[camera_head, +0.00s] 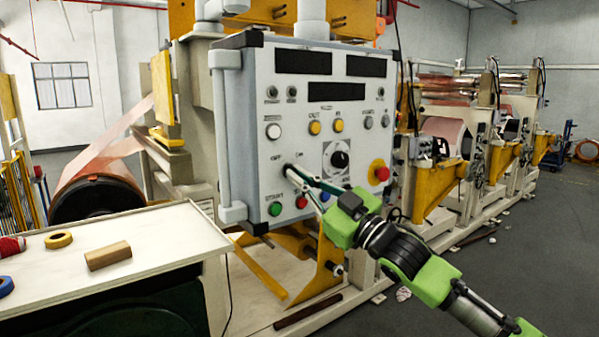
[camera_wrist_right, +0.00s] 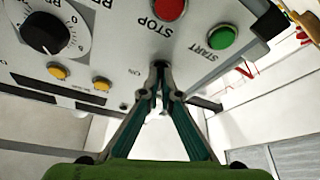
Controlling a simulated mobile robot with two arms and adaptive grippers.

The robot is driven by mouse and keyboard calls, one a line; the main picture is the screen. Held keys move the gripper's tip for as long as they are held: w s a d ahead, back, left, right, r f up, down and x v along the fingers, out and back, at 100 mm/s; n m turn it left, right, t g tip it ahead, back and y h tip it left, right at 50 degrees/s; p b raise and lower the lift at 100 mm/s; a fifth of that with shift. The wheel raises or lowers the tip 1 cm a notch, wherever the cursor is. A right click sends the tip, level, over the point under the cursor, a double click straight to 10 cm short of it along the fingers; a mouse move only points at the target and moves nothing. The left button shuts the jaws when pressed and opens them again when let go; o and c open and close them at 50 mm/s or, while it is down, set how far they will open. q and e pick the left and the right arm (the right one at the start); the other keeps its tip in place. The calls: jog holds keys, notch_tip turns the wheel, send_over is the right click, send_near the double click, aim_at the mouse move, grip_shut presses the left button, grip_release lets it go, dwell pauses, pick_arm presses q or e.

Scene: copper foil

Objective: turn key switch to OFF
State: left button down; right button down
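The grey control panel (camera_head: 240,120) stands upright in the head view, with the OFF and ON labels of the key switch on its lower left. My right gripper (camera_head: 291,170) reaches in from the lower right with its fingertips at the key switch. In the right wrist view its two fingers (camera_wrist_right: 160,75) converge on the small dark key switch (camera_wrist_right: 160,64), beside the ON label. They look shut on it. The fingertips hide most of the switch, so I cannot tell which way it points. My left gripper is not in view.
Close around the switch are a green START button (camera_head: 275,209), a red STOP button (camera_head: 301,202), a black dial (camera_head: 340,160) and a red emergency button (camera_head: 379,170).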

jog(key=shift+d+r+n+p, duration=0.1)
jog(key=shift+n+p, duration=0.25)
jog(key=shift+n, duration=0.25)
jog(key=shift+g, duration=0.3)
jog(key=c, duration=2.3)
grip_release()
jog(key=shift+c, duration=0.2)
jog(key=shift+o, duration=0.2)
jog(key=v, duration=1.2)
jog(key=shift+w+f, duration=0.2)
jog(key=shift+f, duration=0.1)
